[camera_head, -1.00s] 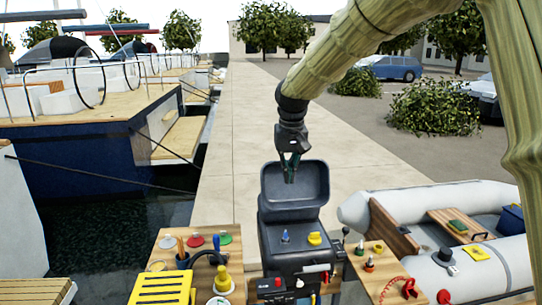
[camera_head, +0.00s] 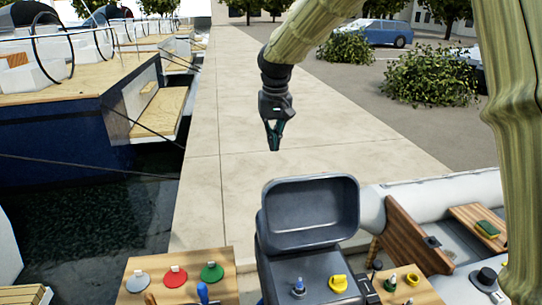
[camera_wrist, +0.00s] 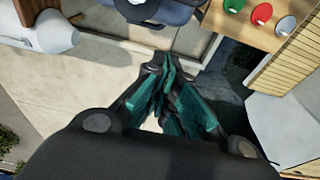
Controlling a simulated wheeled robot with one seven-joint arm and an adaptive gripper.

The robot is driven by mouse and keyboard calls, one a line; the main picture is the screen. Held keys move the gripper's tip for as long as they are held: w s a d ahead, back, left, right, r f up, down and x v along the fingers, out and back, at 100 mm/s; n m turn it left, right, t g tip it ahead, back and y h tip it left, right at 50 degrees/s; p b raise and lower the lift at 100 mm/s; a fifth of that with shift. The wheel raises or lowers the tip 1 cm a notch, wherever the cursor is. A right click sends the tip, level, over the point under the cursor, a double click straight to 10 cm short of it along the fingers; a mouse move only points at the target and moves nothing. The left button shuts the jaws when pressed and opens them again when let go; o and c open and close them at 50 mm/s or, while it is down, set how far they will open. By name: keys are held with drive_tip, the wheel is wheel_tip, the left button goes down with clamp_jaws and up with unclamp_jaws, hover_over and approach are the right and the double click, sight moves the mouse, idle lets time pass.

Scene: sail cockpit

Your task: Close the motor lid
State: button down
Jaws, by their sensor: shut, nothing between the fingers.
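The motor lid (camera_head: 312,212) is a dark grey hollow cover. In the head view it stands open, tilted up at the back of the motor (camera_head: 312,277), with its hollow inside facing me. A blue-tipped knob (camera_head: 298,287) and a yellow cap (camera_head: 338,284) show on the uncovered top of the motor. My gripper (camera_head: 274,148) is shut and empty, above and to the left of the lid's top edge in the picture, apart from it. In the wrist view my gripper's teal fingers (camera_wrist: 172,88) are together, with part of a dark grey body at the top edge.
A wooden board (camera_head: 185,262) with grey, red and green round pieces lies left of the motor. Another wooden board (camera_head: 412,289) with small caps lies to the right, beside the grey inflatable boat (camera_head: 440,192). The pale quay (camera_head: 235,110) behind is clear.

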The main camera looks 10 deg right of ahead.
drive_tip(key=s+f+p, duration=0.3)
drive_tip(key=f, duration=0.5)
drive_tip(key=shift+s+f+p, duration=0.15)
drive_tip(key=shift+f+p, duration=0.1)
drive_tip(key=shift+p, duration=0.15)
drive_tip(key=shift+s, duration=0.1)
